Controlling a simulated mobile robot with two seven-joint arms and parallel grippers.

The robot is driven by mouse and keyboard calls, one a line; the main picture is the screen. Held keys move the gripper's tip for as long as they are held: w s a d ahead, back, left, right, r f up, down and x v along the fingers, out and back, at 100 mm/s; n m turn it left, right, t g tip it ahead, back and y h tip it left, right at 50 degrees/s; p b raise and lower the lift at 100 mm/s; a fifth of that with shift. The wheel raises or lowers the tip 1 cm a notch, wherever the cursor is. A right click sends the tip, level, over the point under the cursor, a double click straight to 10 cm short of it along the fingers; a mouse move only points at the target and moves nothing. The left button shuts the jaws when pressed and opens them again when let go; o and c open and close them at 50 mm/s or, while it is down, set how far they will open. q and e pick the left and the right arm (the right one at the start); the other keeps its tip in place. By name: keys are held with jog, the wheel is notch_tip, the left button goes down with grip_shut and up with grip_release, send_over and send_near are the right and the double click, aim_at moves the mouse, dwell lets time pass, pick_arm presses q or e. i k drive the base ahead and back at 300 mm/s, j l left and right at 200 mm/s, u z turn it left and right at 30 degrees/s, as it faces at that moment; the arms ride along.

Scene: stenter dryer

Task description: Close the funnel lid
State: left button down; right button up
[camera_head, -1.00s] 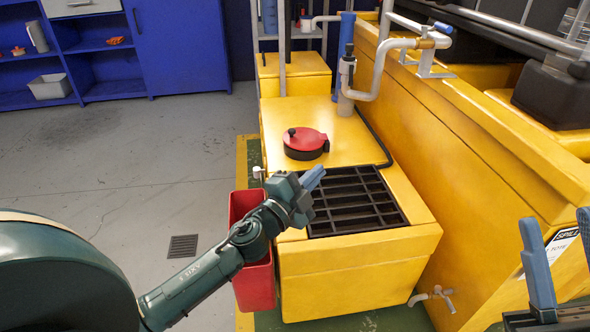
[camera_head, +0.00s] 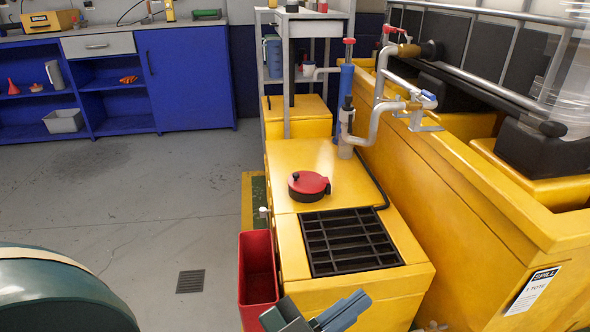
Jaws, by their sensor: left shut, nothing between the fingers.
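The funnel (camera_head: 300,195) is a low black round body on top of the yellow cabinet, beyond the black grate. Its red lid (camera_head: 313,182) lies flat over it, with a small black knob at its left side and a dark hinge piece at its right. The lid looks down on the funnel. My left gripper (camera_head: 345,310) is at the bottom edge, in front of the grate, with its blue fingers together and empty. It is well short of the funnel and not touching it. My right gripper is out of view.
A black grate (camera_head: 350,242) is set into the cabinet top (camera_head: 290,156). A red bin (camera_head: 257,268) hangs at its left side. Pipes with valves (camera_head: 378,120) stand behind the funnel, and a large yellow tank wall (camera_head: 470,205) rises at right. The floor at left is clear.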

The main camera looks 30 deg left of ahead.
aim_at(301, 182)
jog(key=j+z, duration=0.65)
jog(key=z, duration=0.3)
jog(key=k+j+z, duration=0.1)
jog(key=j, duration=0.25)
jog(key=k+j+z, duration=0.15)
jog(key=j, duration=0.2)
jog(key=j+z, duration=0.1)
jog(key=j, duration=0.25)
jog(key=k+j, duration=0.15)
jog(key=j, duration=0.15)
jog(key=k+j+z, duration=0.1)
jog(key=j, duration=0.25)
jog(key=k+j, duration=0.15)
jog(key=j, duration=0.95)
jog(key=i, duration=0.15)
jog(key=l+z, duration=0.05)
